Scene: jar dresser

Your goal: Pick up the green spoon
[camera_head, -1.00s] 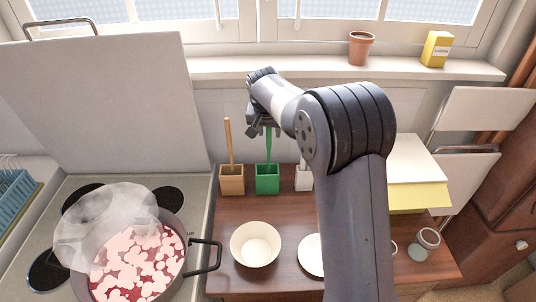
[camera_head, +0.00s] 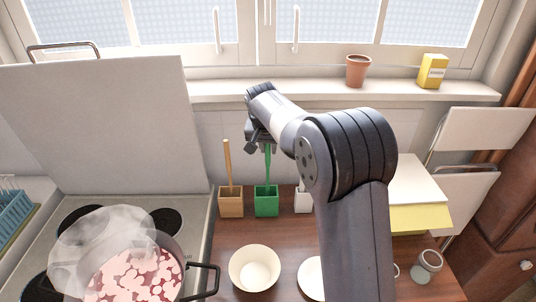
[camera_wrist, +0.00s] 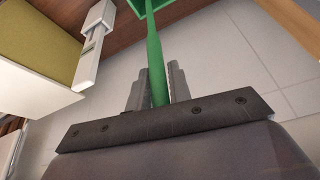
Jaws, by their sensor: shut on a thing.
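The green spoon (camera_head: 268,168) stands upright in the green square holder (camera_head: 266,203) at the back of the wooden counter. My gripper (camera_head: 262,143) is at the top of its handle. In the wrist view the green handle (camera_wrist: 155,60) runs between the two fingers of my gripper (camera_wrist: 158,85), which are shut on it. The other end of the handle reaches into the green holder (camera_wrist: 125,5), at the top of that view. The spoon's lower end is hidden inside the holder.
An orange holder (camera_head: 231,203) with a wooden utensil stands left of the green one, a white holder (camera_head: 304,200) right. A cream bowl (camera_head: 254,268) and a partly hidden white plate (camera_head: 311,278) are in front. A steaming pot (camera_head: 135,275) is at left.

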